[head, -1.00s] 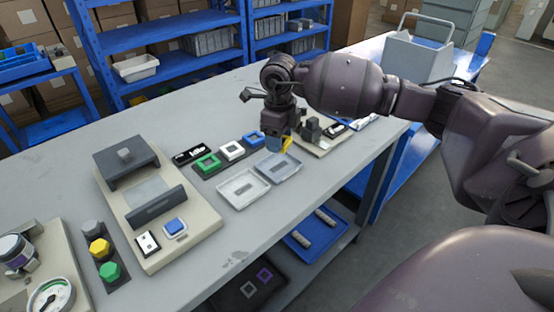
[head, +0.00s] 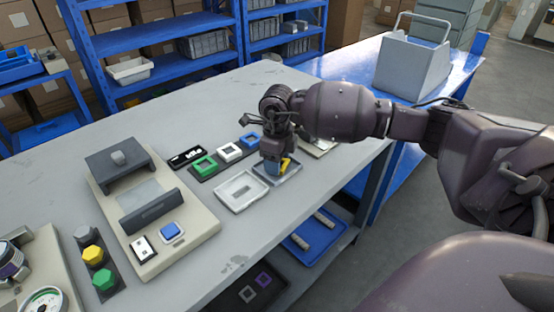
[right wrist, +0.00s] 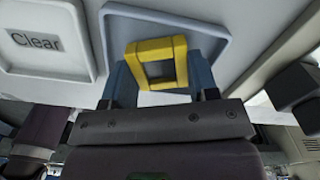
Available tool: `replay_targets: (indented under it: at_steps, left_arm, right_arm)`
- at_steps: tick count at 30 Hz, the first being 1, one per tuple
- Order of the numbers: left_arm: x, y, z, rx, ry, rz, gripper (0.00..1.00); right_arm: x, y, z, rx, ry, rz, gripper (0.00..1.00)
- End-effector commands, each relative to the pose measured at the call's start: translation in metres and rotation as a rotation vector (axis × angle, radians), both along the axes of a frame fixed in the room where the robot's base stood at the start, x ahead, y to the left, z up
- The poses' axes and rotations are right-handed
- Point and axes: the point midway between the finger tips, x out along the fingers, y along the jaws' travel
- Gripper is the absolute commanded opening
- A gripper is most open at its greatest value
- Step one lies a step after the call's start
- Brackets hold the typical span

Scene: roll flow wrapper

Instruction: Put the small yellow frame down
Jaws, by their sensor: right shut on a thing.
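The small yellow frame (head: 286,163) is a square ring. My right gripper (head: 274,170) is shut on it, pointing down at the grey-blue tray (head: 289,179). In the right wrist view the yellow frame (right wrist: 181,66) sits between the blue fingertips (right wrist: 161,82), in front of the tray floor and inside the tray's rim (right wrist: 224,38). I cannot tell whether the frame touches the tray floor. The gripper and forearm hide part of the tray in the head view. My left gripper is not in view.
A white tray (head: 240,204) labelled "Clear" lies directly left of the grey-blue tray. Behind them a dark strip holds green (head: 204,166), white (head: 230,153) and blue (head: 250,139) frames. A beige fixture (head: 185,246) stands further left.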

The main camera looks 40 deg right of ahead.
Motion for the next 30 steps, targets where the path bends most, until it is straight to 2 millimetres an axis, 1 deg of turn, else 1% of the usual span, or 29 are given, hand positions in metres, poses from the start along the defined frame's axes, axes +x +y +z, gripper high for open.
replay_targets:
  at_steps: [2, 3, 5, 13, 17, 20, 30]
  left_arm:
    - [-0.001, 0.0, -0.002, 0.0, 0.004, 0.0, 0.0]
    - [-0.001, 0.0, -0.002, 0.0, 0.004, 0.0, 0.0]
    - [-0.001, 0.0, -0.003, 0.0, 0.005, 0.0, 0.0]
    - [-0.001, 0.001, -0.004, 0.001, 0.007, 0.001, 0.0]
    - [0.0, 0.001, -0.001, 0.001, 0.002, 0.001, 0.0]
    - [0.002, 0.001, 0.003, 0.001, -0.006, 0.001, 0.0]
    - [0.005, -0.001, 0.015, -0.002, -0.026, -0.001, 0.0]
  right_arm:
    - [0.0, 0.0, -0.003, -0.001, 0.002, 0.0, 0.32]
    - [0.0, 0.0, -0.003, 0.0, 0.001, 0.0, 0.57]
    - [0.0, 0.0, -0.003, 0.0, 0.001, 0.0, 0.65]
    - [0.0, 0.0, -0.002, 0.0, 0.001, 0.0, 0.65]
    - [0.0, 0.0, 0.007, -0.001, -0.003, 0.0, 0.65]
    - [0.001, 0.0, 0.022, -0.001, -0.005, 0.0, 0.65]
    - [0.001, 0.0, 0.087, -0.001, -0.007, 0.0, 0.65]
